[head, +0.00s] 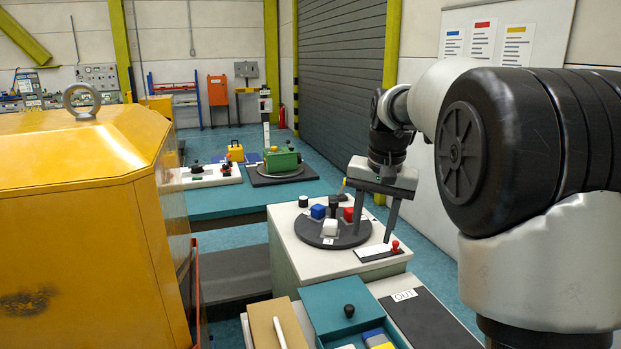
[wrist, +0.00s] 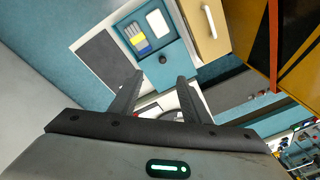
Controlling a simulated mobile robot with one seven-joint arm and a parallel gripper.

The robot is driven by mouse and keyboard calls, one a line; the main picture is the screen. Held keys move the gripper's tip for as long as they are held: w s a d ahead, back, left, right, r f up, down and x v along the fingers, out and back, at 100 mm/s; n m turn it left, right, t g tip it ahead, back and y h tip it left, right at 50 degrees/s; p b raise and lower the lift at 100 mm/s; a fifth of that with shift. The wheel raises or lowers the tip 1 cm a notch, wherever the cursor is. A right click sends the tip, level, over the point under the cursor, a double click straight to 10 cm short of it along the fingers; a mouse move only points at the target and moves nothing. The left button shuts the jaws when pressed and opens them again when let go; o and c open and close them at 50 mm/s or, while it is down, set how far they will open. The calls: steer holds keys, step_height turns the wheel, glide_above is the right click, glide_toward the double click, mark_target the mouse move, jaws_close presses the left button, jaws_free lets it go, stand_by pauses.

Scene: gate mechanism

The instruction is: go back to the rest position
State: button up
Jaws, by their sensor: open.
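My gripper (head: 366,216) hangs above the right side of a white cabinet top (head: 285,240) in the head view. Its two fingers are spread with nothing between them. In the wrist view the fingers (wrist: 157,92) show apart, pointing toward a teal box and drawer. A small plate with a red-knobbed lever (head: 395,246) lies at the front right of the cabinet top.
A large yellow housing (head: 70,210) fills the left. A teal bench (head: 240,201) with a green device (head: 281,161) stands behind.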

steer(key=s+r+n+t+p, duration=0.1)
steer(key=s+r, duration=0.2)
steer(key=s, duration=0.5)
steer(key=s+r+n+t+p, duration=0.1)
steer(key=s+r, duration=0.2)
steer(key=s, duration=0.6)
steer(key=s+f+n+t+p, duration=0.1)
steer(key=s+f+n, duration=0.1)
steer(key=s, duration=0.9)
steer(key=shift+s+f+t, duration=0.25)
steer(key=shift+f+t, duration=0.05)
steer(key=shift+f, duration=0.6)
